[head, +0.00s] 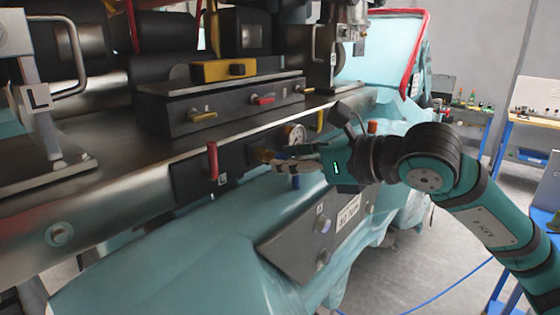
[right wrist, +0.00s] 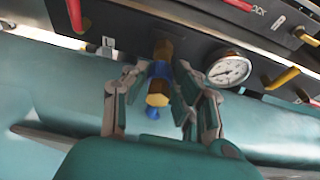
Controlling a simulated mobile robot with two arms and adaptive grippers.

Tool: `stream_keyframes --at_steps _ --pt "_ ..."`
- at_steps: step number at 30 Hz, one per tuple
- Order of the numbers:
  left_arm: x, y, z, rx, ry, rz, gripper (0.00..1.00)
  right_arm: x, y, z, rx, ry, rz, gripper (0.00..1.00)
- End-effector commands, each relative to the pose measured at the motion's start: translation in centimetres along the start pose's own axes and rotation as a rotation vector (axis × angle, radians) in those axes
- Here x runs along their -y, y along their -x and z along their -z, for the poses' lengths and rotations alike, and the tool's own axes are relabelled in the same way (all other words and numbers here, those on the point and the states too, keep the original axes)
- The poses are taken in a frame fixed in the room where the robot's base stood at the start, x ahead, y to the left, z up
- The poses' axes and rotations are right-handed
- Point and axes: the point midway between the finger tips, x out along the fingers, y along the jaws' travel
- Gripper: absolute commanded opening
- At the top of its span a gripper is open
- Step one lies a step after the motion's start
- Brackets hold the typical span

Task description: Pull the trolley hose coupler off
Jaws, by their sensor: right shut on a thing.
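The hose coupler (right wrist: 157,97), brass with a blue collar, hangs below a brass fitting (right wrist: 163,48) on the dark panel in the right wrist view. It is in line with the fitting, and I see no clear gap between them. My right gripper (right wrist: 160,74) has one finger on each side of the coupler and is shut on it. In the head view my right gripper (head: 275,158) reaches in from the right to the panel, and its fingers hide most of the coupler. My left gripper is not in view.
A pressure gauge (head: 295,135) sits close beside the gripper. A red lever (head: 212,160) is left of it and a yellow handle (head: 320,120) right. A lower plate (head: 300,240) with bolts is below. Open floor and a workbench (head: 535,117) are at right.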

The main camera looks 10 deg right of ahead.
Motion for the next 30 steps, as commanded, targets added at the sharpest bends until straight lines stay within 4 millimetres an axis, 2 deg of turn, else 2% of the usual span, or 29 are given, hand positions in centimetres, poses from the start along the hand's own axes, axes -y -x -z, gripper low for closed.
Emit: stream_keyframes --at_steps 30 --pt "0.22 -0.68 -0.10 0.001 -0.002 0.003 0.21 0.07 0.89 0.26 0.001 0.001 0.002 0.00"
